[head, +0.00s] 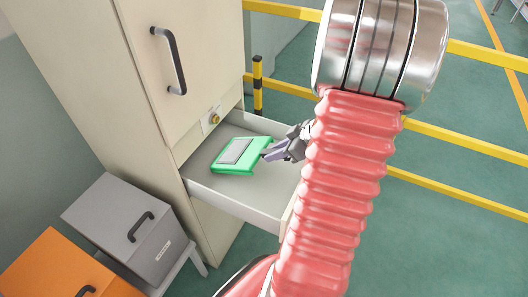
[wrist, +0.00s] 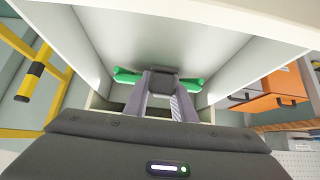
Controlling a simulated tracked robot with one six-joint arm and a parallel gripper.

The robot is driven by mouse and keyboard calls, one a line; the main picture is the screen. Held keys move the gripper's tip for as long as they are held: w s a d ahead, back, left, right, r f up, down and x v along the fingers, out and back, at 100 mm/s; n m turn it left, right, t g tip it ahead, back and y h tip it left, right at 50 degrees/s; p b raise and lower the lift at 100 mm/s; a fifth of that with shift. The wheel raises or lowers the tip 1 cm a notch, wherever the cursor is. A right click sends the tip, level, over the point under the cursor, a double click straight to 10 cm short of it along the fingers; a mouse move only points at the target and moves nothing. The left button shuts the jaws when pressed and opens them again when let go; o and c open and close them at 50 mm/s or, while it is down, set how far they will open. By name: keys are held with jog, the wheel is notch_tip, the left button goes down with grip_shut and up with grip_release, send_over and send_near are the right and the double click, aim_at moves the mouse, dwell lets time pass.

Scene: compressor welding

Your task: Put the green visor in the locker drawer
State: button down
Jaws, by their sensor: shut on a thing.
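The green visor (head: 219,167), with a grey window, is inside the outline of the open locker drawer (head: 232,202) in the head view. My gripper (head: 272,154) is shut on its right edge. In the wrist view the visor's green edge (wrist: 193,82) shows on both sides of my gripper's fingers (wrist: 160,85), between the pale drawer walls. I cannot tell whether the visor touches the drawer floor. My red arm hides the drawer's right end in the head view.
The beige locker (head: 95,75) stands behind the drawer, with a handled door (head: 140,40) above it. A grey case (head: 120,225) and an orange case (head: 55,270) are at lower left. Yellow rails (head: 445,138) run behind and to the right, over green floor.

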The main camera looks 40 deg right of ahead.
aim_at(266, 150)
jog(key=shift+w+a+f, duration=0.15)
jog(key=shift+w+a, duration=0.05)
jog(key=shift+w, duration=0.35)
jog(key=shift+w+a+f, duration=0.15)
jog(key=shift+w+a, duration=0.1)
jog(key=shift+w, duration=0.3)
jog(key=shift+w+a+f, duration=0.15)
jog(key=shift+w+a, duration=0.05)
jog(key=shift+w, duration=0.35)
jog(key=shift+f, duration=0.15)
jog(key=c, duration=1.5)
grip_release()
jog(key=v, duration=1.2)
